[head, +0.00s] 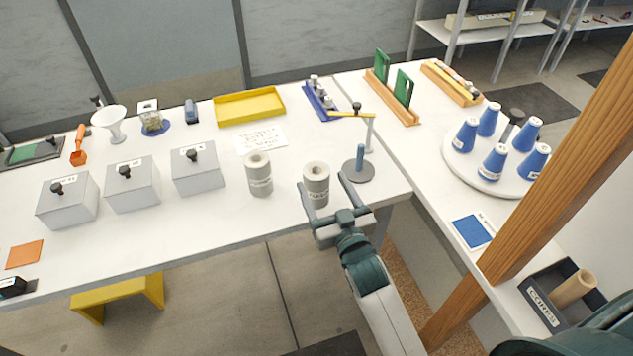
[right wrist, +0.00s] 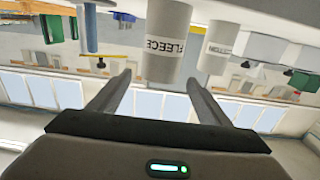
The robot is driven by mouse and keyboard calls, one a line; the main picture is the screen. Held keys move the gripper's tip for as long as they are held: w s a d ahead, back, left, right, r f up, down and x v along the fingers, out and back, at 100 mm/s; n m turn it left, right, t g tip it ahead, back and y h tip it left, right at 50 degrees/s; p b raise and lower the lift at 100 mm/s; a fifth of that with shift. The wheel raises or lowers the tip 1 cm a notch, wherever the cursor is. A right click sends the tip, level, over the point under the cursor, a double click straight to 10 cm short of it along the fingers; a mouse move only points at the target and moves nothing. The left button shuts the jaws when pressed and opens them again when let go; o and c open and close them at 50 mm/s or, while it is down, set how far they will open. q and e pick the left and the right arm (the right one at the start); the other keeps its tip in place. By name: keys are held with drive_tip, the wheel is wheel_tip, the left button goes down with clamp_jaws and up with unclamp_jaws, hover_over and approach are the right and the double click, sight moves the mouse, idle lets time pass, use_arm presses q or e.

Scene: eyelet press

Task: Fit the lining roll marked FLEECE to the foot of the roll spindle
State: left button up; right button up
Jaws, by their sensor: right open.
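The FLEECE roll (head: 316,186) is a pale upright cylinder near the table's front edge; its label shows upside down in the right wrist view (right wrist: 165,45). A similar roll (head: 259,175) stands left of it, and its label seems to read COTTON in the wrist view (right wrist: 220,48). The roll spindle (head: 360,157) is a blue post on a round grey base (head: 362,174), right of the FLEECE roll and bare. My right gripper (head: 321,179) is open, fingertips on either side of the FLEECE roll; contact cannot be told. My left gripper is out of view.
A yellow arm (head: 350,114) on a thin grey post stands just behind the spindle, above its level. Grey lidded boxes (head: 133,184) stand left of the rolls. A printed sheet (head: 262,139) and yellow tray (head: 249,107) lie behind. A wooden post (head: 540,190) rises at right.

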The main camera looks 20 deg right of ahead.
sight(316, 171)
drive_tip(key=shift+w, duration=0.25)
drive_tip(key=shift+w+r+p, duration=0.15)
drive_tip(key=shift+w+p, duration=0.25)
drive_tip(key=shift+w, duration=0.05)
drive_tip(key=w+p, duration=0.1)
drive_tip(key=w, duration=0.2)
drive_tip(key=shift+w+a+p, duration=0.1)
drive_tip(key=shift+w+p, duration=0.25)
drive_tip(key=shift+w, duration=0.25)
drive_tip(key=shift+c, duration=0.7)
drive_tip(key=c, duration=1.4)
